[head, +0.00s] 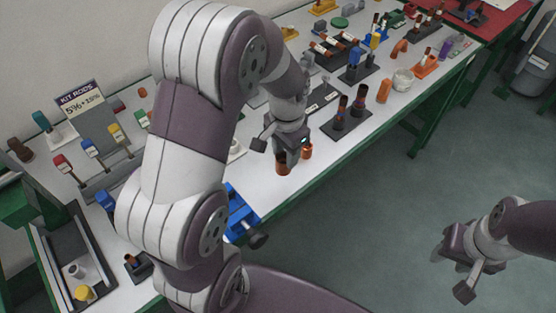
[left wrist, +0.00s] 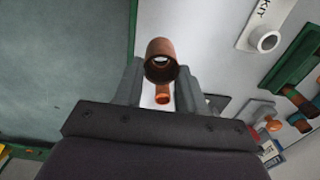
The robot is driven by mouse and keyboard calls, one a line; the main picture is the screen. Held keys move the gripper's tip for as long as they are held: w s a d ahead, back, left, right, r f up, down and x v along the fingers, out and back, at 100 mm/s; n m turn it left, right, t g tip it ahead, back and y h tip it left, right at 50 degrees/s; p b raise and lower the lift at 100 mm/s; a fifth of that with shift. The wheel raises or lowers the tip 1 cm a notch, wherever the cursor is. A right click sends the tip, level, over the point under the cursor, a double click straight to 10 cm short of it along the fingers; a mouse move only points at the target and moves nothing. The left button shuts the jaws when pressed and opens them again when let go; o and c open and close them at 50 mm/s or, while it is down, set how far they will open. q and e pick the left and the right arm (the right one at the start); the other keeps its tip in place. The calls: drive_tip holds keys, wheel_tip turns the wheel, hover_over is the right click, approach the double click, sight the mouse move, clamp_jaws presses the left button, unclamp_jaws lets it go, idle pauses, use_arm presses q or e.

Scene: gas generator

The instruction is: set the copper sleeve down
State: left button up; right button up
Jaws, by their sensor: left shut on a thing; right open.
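The copper sleeve (head: 282,165) is a short brown-copper tube at the front edge of the white bench. In the left wrist view it (left wrist: 161,48) sits between the fingertips with its open end facing the camera. My left gripper (head: 291,152) is shut on it, low over the bench top; I cannot tell whether the sleeve touches the surface. A smaller orange-copper piece (head: 307,151) is close beside the gripper, and one shows just below the sleeve in the left wrist view (left wrist: 162,96). My right gripper (head: 461,275) is open and empty, out over the floor.
A blue vise (head: 238,212) stands at the front edge, left of the sleeve. A dark stand with copper-topped rods (head: 348,119) is to the right. A white cup (head: 402,79) and an orange cylinder (head: 384,91) stand farther right. Some bare white bench (head: 315,172) lies near the sleeve.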

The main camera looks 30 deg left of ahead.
sight(277, 160)
use_arm(q)
drive_tip(key=f, duration=0.1)
drive_tip(key=a+f, duration=0.1)
drive_tip(key=f, duration=0.1)
drive_tip(key=a+f, duration=0.1)
drive_tip(key=f, duration=0.1)
drive_tip(key=shift+w+a+f, duration=0.2)
drive_tip(key=shift+a, duration=0.05)
drive_tip(key=shift+w+f, duration=0.15)
drive_tip(key=o, duration=1.1)
drive_tip(key=shift+f, duration=0.1)
drive_tip(key=shift+c, duration=0.2)
